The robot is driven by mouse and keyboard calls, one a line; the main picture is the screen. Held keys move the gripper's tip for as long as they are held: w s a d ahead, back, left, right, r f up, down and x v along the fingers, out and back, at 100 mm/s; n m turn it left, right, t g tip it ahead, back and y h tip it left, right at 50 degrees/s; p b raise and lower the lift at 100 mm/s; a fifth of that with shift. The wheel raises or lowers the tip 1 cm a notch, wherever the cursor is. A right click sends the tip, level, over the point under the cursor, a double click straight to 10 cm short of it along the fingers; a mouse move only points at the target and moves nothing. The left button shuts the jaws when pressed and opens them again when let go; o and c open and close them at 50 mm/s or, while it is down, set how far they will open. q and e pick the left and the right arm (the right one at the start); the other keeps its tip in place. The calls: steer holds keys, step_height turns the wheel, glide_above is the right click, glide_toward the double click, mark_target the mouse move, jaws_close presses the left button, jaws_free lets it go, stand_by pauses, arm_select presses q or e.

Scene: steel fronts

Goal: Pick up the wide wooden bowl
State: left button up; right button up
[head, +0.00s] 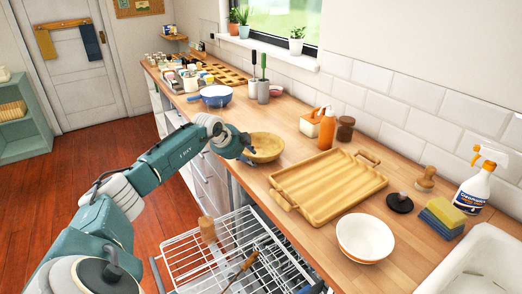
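The wide wooden bowl (268,151) stands upright on the wooden counter, near its front edge and behind the wooden tray. My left arm reaches in from the left, and my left gripper (248,147) is at the bowl's left rim. Its dark fingers overlap the rim in the picture. They are too small to show whether they touch or grip it, or how far apart they are. My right gripper is out of view.
A wooden tray (328,187), a white bowl (365,238) and an orange bottle (327,128) are on the counter. A blue pan (216,97) stands beyond the wooden bowl. Below the counter, a dishwasher rack (190,262) is pulled out, holding utensils.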

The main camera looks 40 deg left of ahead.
arm_select(q)
steer(key=shift+s, duration=0.1)
jaws_close()
steer(key=shift+r, duration=0.15)
